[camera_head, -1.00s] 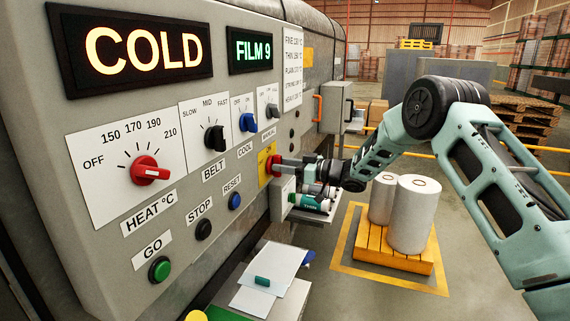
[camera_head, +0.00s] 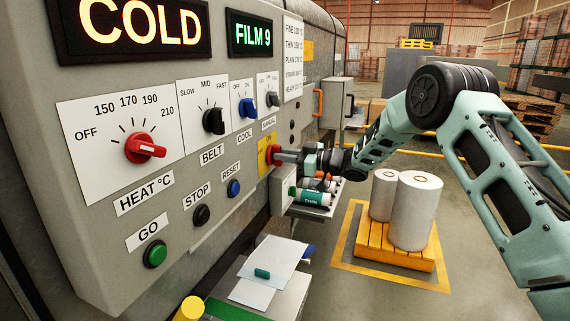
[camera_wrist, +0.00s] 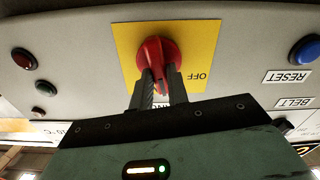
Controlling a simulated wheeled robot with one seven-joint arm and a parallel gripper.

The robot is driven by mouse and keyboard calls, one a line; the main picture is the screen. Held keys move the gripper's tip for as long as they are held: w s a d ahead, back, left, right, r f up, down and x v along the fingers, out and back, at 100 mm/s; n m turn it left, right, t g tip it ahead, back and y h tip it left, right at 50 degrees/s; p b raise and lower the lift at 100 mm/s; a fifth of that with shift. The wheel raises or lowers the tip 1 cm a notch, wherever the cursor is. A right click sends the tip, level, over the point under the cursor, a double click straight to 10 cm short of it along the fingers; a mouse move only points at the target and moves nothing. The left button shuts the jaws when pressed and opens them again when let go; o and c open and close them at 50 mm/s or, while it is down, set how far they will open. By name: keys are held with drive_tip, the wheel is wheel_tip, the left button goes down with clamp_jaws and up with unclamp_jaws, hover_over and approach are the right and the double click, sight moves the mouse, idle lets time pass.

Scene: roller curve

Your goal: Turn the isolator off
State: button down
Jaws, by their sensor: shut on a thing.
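The isolator is a red rotary knob (camera_wrist: 157,50) on a yellow plate (camera_wrist: 205,40), seen from close by in the wrist view. An OFF label on the plate reads upside down, right of the knob. In the head view the yellow plate (camera_head: 264,156) shows ON above the red knob (camera_head: 274,154). My gripper (camera_wrist: 160,88) is shut on the knob's handle, with a dark finger on each side of it. The handle lies between the fingers towards the bottom of the wrist picture. My gripper (camera_head: 289,156) hides part of the knob in the head view.
The panel carries a red heat dial (camera_head: 140,148), a black belt knob (camera_head: 213,121) and a blue cool knob (camera_head: 246,104). Below are a green GO button (camera_head: 155,254) and a small shelf (camera_head: 316,212) with bottles. Wrapped rolls (camera_head: 415,210) stand on a yellow pallet.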

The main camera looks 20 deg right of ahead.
drive_tip(key=n+b, duration=0.5)
drive_tip(key=b, duration=0.2)
drive_tip(key=n+b, duration=0.5)
drive_tip(key=b, duration=0.2)
drive_tip(key=f+n+b, duration=0.1)
drive_tip(key=n+b, duration=0.4)
drive_tip(key=b, duration=0.2)
drive_tip(key=shift+s+a+n+b, duration=0.15)
drive_tip(key=shift+s+n+b, duration=0.1)
drive_tip(key=shift+n+b, duration=0.1)
drive_tip(key=c, duration=1.4)
unclamp_jaws()
drive_tip(key=shift+r, duration=0.1)
drive_tip(key=shift+o, duration=0.2)
drive_tip(key=b+v, duration=0.1)
drive_tip(key=v, duration=1.6)
drive_tip(key=shift+s+b, duration=0.15)
drive_tip(key=shift+b, duration=0.2)
